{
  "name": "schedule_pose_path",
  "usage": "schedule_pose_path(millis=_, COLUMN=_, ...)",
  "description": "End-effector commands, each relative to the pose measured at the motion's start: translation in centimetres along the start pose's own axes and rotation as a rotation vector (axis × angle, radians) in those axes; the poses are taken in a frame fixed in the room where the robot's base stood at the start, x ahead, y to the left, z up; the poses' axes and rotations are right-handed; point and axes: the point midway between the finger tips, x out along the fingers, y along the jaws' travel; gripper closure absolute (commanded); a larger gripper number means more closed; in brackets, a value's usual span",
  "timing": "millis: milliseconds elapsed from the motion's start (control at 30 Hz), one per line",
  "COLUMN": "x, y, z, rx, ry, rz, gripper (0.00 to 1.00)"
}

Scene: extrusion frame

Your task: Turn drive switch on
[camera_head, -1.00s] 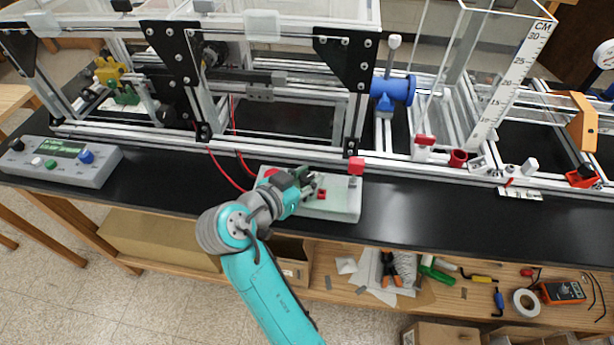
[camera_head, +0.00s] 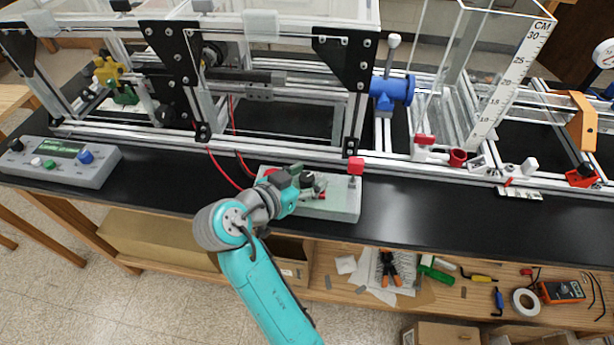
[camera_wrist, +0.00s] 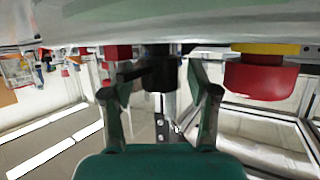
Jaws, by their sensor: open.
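A pale grey-green control box (camera_head: 343,206) sits at the front of the black bench. A dark knob (camera_head: 307,179) stands on it, and in the wrist view the black knob (camera_wrist: 160,72) shows between my fingers. A red mushroom button (camera_head: 270,172) with a yellow collar is beside it; it also shows in the wrist view (camera_wrist: 262,78). My gripper (camera_head: 308,189) is open at the box, with a finger on each side of the knob. I cannot tell whether the fingers touch it. Part of the box is hidden behind my gripper. No switch label is readable.
The aluminium extrusion frame (camera_head: 270,147) runs close behind. Red wires (camera_head: 222,172) come down to the box. A grey console (camera_head: 62,162) with a display lies at left.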

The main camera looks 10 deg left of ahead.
Motion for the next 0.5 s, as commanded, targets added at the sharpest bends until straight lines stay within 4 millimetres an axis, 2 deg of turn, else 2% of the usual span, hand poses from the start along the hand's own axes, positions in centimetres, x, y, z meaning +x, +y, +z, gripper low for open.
schedule_pose_path(millis=133, x=-0.7, y=-0.1, z=0.0, rx=0.000, ry=0.000, rz=-0.002, gripper=0.41)
schedule_pose_path(millis=233, x=-2.0, y=-0.1, z=0.0, rx=0.000, ry=0.001, rz=-0.005, gripper=0.41)
schedule_pose_path(millis=500, x=-7.3, y=-0.1, z=0.0, rx=0.001, ry=0.001, rz=-0.005, gripper=0.41)
